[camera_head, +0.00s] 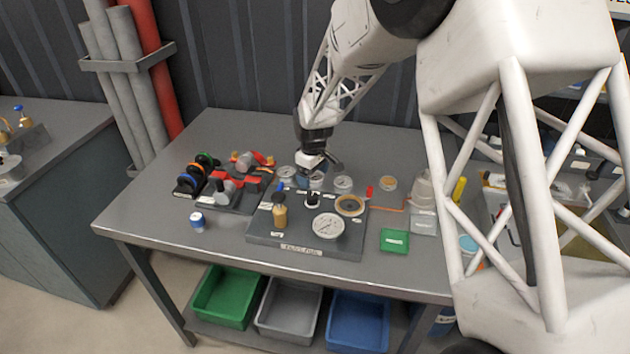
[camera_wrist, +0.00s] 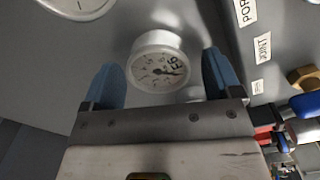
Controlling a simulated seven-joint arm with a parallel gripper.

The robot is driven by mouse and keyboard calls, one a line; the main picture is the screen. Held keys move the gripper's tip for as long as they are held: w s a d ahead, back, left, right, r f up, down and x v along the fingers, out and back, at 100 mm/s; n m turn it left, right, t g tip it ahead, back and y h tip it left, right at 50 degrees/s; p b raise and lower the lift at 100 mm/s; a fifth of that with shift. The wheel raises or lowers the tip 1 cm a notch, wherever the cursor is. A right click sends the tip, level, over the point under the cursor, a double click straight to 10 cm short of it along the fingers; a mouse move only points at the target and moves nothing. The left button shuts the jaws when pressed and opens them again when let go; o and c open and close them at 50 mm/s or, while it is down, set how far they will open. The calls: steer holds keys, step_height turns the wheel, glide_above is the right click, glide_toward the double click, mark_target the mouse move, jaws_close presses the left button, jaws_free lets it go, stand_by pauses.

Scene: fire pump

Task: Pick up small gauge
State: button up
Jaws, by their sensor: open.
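A small round gauge (camera_wrist: 160,66) with a white rim and pale dial shows in the wrist view, between and just beyond my two blue fingertips. My gripper (camera_wrist: 161,60) is open, with a finger on each side of the gauge and no visible grip on it. In the head view my gripper (camera_head: 314,176) is low over the back row of round gauges, partly hiding the one beneath it. One gauge (camera_head: 286,172) lies left of it and another (camera_head: 343,184) right of it. Part of another dial (camera_wrist: 80,4) shows at the wrist view's top left.
A dark labelled board (camera_head: 290,243) in front holds a large gauge (camera_head: 328,226), brass fitting (camera_head: 280,215) and ring. Red-handled valves (camera_head: 228,188) stand left. A green box (camera_head: 394,240) lies right.

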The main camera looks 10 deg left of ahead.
mark_target(314, 176)
steer(key=c, duration=1)
steer(key=shift+c, duration=0.2)
step_height(314, 176, up, 10)
stand_by(0.8)
steer(key=w+d+r+m, duration=0.2)
steer(key=w+d+m, duration=0.2)
steer(key=d, duration=0.8)
steer(key=w+d+r+m, duration=0.3)
steer(key=w+d+m, duration=0.1)
steer(key=d, duration=0.8)
steer(key=w+d+r+m, duration=0.2)
steer(key=w+d+m, duration=0.3)
steer(key=d, duration=0.7)
steer(key=shift+w+r, duration=0.15)
steer(key=shift+w, duration=0.6)
